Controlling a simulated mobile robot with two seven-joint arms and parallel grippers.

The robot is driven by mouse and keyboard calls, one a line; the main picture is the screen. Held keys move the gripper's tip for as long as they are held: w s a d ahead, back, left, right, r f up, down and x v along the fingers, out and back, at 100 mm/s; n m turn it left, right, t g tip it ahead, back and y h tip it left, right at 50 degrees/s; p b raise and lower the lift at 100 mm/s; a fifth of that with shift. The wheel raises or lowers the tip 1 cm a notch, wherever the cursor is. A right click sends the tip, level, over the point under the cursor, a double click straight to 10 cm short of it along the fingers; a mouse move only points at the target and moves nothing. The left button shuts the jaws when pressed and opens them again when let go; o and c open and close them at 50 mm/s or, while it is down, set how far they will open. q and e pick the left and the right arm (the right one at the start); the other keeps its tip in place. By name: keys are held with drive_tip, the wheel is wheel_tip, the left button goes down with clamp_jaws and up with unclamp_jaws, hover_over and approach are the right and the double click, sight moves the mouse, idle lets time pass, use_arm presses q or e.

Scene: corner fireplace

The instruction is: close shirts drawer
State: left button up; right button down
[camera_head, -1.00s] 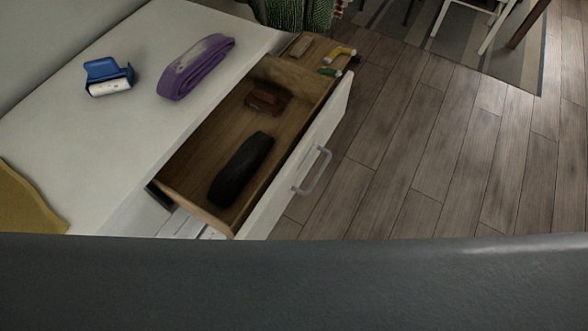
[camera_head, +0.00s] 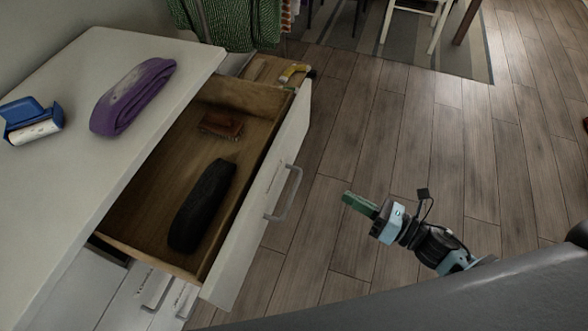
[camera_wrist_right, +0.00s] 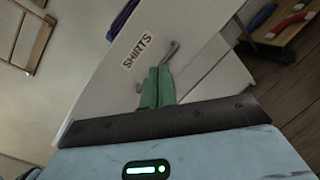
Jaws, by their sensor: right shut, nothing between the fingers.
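The wooden drawer with a white front (camera_head: 262,190) is pulled well out of the white dresser in the head view. Its grey bar handle (camera_head: 284,193) faces right. In the right wrist view a front panel with the label SHIRTS (camera_wrist_right: 138,53) and a handle (camera_wrist_right: 171,50) shows beyond the fingers. My right gripper (camera_head: 349,199) has green fingers, shut and empty, above the floor to the right of the drawer front. It seems apart from the front in the head view. The fingers (camera_wrist_right: 157,82) overlap the panel in the wrist view; contact there is unclear. My left gripper is out of view.
The drawer holds a long black object (camera_head: 202,205) and a brown object (camera_head: 221,124). A purple strap-like item (camera_head: 132,96) and a blue item (camera_head: 32,121) lie on the dresser top (camera_head: 75,190). Wooden floor (camera_head: 400,130) right of the drawer is clear.

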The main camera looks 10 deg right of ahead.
drive_tip(key=w+r+n+g+y, duration=0.1)
drive_tip(key=w+n+g+y, duration=0.15)
drive_tip(key=n, duration=0.45)
drive_tip(key=n+g, duration=0.1)
drive_tip(key=n, duration=0.2)
approach(282, 163)
drive_tip(key=x, duration=0.5)
drive_tip(key=shift+a+r, duration=0.1)
drive_tip(key=shift+r, duration=0.15)
drive_tip(key=shift+p+x, duration=0.35)
drive_tip(key=shift+x, duration=0.45)
drive_tip(key=shift+f, duration=0.15)
drive_tip(key=shift+a, duration=0.1)
